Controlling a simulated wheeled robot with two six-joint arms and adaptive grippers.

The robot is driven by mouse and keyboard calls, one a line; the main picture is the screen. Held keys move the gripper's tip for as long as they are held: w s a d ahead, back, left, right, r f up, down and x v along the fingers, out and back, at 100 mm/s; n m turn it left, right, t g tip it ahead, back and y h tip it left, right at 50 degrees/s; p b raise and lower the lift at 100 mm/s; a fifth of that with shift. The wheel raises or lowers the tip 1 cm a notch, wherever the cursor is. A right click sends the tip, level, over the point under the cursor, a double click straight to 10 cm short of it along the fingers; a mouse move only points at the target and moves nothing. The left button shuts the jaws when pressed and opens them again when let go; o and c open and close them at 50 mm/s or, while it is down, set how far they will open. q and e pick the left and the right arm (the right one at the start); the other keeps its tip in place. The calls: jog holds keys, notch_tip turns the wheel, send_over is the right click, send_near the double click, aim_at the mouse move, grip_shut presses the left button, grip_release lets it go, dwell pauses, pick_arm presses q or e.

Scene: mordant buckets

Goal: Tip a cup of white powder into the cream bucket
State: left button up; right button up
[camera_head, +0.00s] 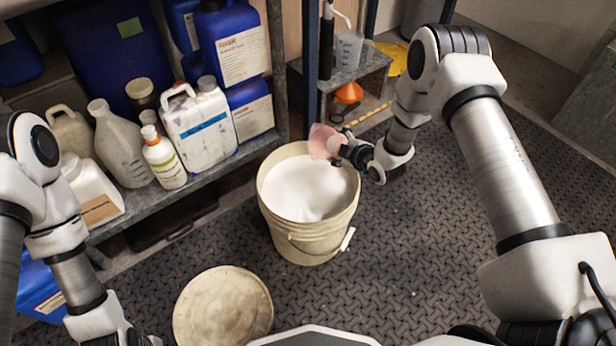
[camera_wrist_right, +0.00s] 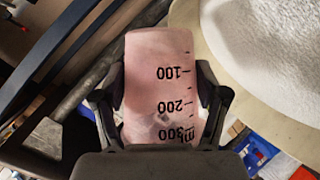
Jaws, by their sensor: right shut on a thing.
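The cream bucket (camera_head: 310,243) stands on the dark floor mat in the head view, open, with white powder (camera_head: 300,188) filling much of its inside. My right gripper (camera_head: 347,152) is shut on a pinkish, see-through measuring cup (camera_head: 323,139) at the bucket's back right rim. The cup looks tilted there. In the right wrist view, the fingers grip both sides of the cup (camera_wrist_right: 160,65), whose black marks read 100, 200 and 300. The bucket rim (camera_wrist_right: 219,50) and powder (camera_wrist_right: 275,40) show beside it. I cannot tell whether powder is in the cup.
A round cream lid (camera_head: 222,306) lies on the mat in front of the bucket. A metal shelf (camera_head: 180,195) with jugs and bottles stands at left. A small rack behind holds a clear jug (camera_head: 348,50) and an orange funnel (camera_head: 348,93). The mat at right is clear.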

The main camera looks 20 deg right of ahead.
aim_at(317, 135)
jog(key=shift+f+n+t+h+b, duration=0.3)
jog(key=shift+f+n+b, duration=0.1)
jog(key=shift+n+b, duration=0.1)
jog(key=shift+r, duration=0.35)
jog(key=shift+a+r+n+t+h, duration=0.1)
jog(key=shift+r+n+t+h, duration=0.2)
jog(key=shift+n, duration=0.1)
jog(key=shift+s+a+f+n+t+h+b, duration=0.15)
jog(key=shift+f+n+t+h+b, duration=0.2)
jog(key=shift+n+b, duration=0.45)
jog(key=shift+s+a+f+n+t+h+b, duration=0.25)
jog(key=shift+s+a+n+t+b, duration=0.2)
jog(key=shift+a+b, duration=0.45)
dwell(0.4)
jog(key=shift+s+r+n+t, duration=0.15)
jog(key=shift+r+n+t, duration=0.15)
jog(key=shift+r+n, duration=0.05)
dwell(0.4)
jog(key=shift+s+a+r+n+t+h, duration=0.2)
jog(key=shift+a+r+n+t+h, duration=0.25)
jog(key=shift+n, duration=0.35)
dwell(0.6)
jog(key=shift+s+a+r+n+t+b, duration=0.2)
jog(key=shift+a+r+n+t, duration=0.25)
jog(key=shift+n, duration=0.3)
jog(key=shift+s+a+r+n+t+b, duration=0.1)
jog(key=shift+s+a+r+n+t, duration=0.15)
jog(key=shift+n+t, duration=0.4)
dwell(1.1)
